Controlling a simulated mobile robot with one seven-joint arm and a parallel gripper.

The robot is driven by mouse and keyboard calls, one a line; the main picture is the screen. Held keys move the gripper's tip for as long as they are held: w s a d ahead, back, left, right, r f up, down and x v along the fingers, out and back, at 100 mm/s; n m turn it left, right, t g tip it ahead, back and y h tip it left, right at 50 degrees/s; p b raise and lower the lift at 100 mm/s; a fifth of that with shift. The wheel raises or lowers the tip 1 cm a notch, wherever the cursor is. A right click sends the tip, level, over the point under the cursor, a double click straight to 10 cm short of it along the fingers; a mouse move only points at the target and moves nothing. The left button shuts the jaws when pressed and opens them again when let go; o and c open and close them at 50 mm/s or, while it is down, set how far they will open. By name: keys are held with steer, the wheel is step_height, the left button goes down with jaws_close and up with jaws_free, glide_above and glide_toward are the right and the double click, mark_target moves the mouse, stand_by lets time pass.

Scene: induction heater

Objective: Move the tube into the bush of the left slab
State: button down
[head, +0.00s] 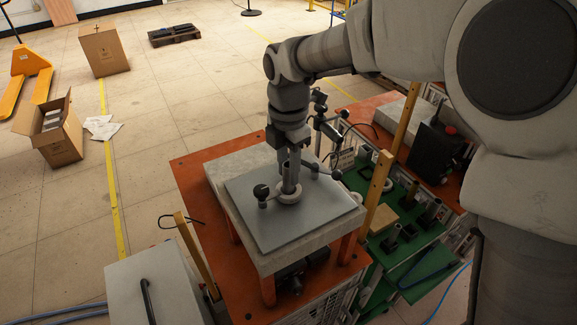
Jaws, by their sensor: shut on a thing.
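My gripper (290,158) points down above the left slab and is shut on the grey tube (288,180). The tube stands about upright, with its lower end at the pale ring-shaped bush (289,196). I cannot tell how deep the tube sits in the bush, or whether it only touches it. The bush is on the grey metal plate of the left slab (310,222), which rests on the orange table. The gripper hides part of the tube's upper end.
Black-knobbed handles (261,192) stand beside the bush. Wooden posts (377,185) rise at the table's sides. A green tray (420,243) with several metal parts is at the right. A grey box (158,290) is at the front left. The floor at left is mostly open.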

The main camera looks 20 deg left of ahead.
steer(key=shift+f, duration=0.25)
steer(key=c, duration=0.6)
jaws_free()
steer(key=shift+o, duration=0.2)
step_height(320, 180, up, 18)
steer(key=shift+f, duration=0.25)
